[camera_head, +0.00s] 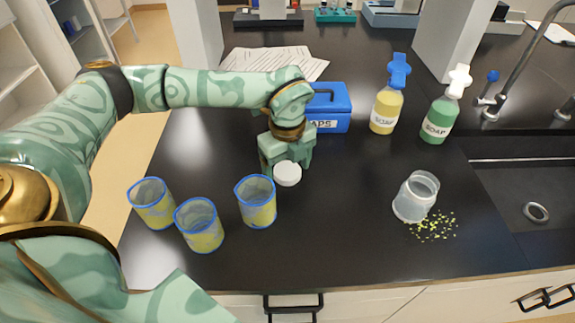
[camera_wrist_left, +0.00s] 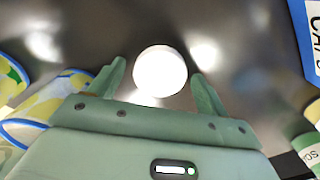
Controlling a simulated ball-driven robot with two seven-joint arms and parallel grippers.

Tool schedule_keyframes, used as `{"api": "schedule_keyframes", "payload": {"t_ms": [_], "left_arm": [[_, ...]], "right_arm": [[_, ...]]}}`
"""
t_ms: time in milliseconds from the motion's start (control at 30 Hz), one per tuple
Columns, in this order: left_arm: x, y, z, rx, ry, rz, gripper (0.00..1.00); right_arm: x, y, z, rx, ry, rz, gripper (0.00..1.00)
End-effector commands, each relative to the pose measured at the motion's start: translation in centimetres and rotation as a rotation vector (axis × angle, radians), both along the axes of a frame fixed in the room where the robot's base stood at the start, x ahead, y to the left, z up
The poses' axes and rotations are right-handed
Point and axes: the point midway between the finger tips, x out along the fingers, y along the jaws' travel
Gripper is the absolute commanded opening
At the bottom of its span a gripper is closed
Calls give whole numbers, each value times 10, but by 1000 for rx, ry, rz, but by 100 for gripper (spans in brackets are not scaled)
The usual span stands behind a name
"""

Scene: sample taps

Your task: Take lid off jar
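The clear jar (camera_head: 414,200) stands on the black bench at the right, and its mouth is uncovered. A round white lid (camera_head: 288,173) is well to the left of the jar, at my left gripper (camera_head: 287,160). In the left wrist view the lid (camera_wrist_left: 160,72) shows between the two fingers of my left gripper (camera_wrist_left: 158,78). The fingers are apart, with a narrow gap showing on each side of the lid. Whether the lid rests on the bench is hard to tell. My right gripper is not in view.
Yellow-green bits (camera_head: 435,227) lie beside the jar. Three blue-rimmed cups (camera_head: 257,203) stand left of the lid. A blue box (camera_head: 330,108) is behind the gripper, and two soap bottles (camera_head: 386,108) (camera_head: 440,117) stand behind the jar. The bench between lid and jar is clear.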

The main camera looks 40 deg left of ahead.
Motion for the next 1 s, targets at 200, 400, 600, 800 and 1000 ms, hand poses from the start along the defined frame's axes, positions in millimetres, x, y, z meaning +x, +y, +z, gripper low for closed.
{"api": "schedule_keyframes", "payload": {"t_ms": [200, 400, 600, 800, 1000], "left_arm": [[0, 0, 6, 0, -1, -1, 77], [1, 0, 47, 0, -6, 0, 77], [0, 0, 93, -1, -4, 0, 77], [0, 0, 119, 0, -2, 0, 77], [0, 0, 123, -1, 0, 0, 77]], "right_arm": [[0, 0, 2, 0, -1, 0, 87], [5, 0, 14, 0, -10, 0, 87], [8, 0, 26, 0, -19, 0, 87], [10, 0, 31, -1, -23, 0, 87], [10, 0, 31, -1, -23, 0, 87]]}}
